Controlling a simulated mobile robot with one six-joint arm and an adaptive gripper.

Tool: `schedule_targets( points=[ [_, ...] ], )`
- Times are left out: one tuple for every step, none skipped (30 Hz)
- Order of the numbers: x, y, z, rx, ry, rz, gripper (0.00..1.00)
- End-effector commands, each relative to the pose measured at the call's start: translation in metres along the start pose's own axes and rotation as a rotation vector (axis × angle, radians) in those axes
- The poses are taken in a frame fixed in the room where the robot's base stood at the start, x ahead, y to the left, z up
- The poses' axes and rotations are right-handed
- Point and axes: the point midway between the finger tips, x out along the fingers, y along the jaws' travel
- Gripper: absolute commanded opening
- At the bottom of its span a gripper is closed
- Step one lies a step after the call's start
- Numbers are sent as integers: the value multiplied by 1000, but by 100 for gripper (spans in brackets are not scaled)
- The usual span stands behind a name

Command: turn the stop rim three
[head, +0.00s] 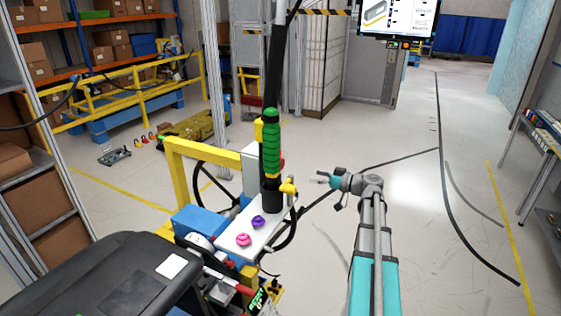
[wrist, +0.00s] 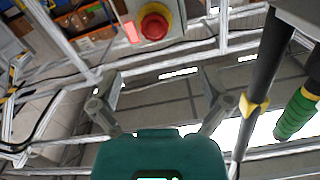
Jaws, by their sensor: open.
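A round red stop button (wrist: 154,22) with a yellow ring around it sits on a grey box (wrist: 174,8) at the top of the wrist view. Part of a red shape (head: 282,160) shows behind the green grip in the head view; I cannot tell whether it is the same button. My gripper (head: 321,179) is right of the dashboard module in the head view. It is open and empty, with its fingers spread (wrist: 158,88) in the wrist view. It is apart from the button. The markings on the rim are too small to tell.
A black column with a green grip (head: 270,143) stands on the module, left of my gripper. A pink knob (head: 243,239) and a purple knob (head: 258,221) sit on its white panel (head: 232,250). A yellow frame (head: 205,152) stands behind.

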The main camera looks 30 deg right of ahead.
Motion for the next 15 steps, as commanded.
schedule_targets(
  points=[
    [-6,4,-6,-11,18,8,97],
    [-8,6,-8,-17,27,10,97],
    [-10,7,-10,-22,34,12,97],
    [-10,7,-11,-24,38,13,97],
    [-11,8,-11,-26,40,14,97],
    [-11,8,-11,-27,42,14,97],
    [-11,8,-11,-27,43,14,97],
    [-11,8,-11,-27,43,14,97],
    [-11,8,-11,-27,42,14,97],
    [-11,8,-11,-27,42,14,97],
    [-11,8,-11,-27,42,14,97],
    [-11,8,-11,-26,42,14,97],
    [-11,8,-11,-26,41,14,97],
    [-11,8,-11,-26,41,14,97],
    [-11,8,-11,-26,41,14,97]
  ],
)
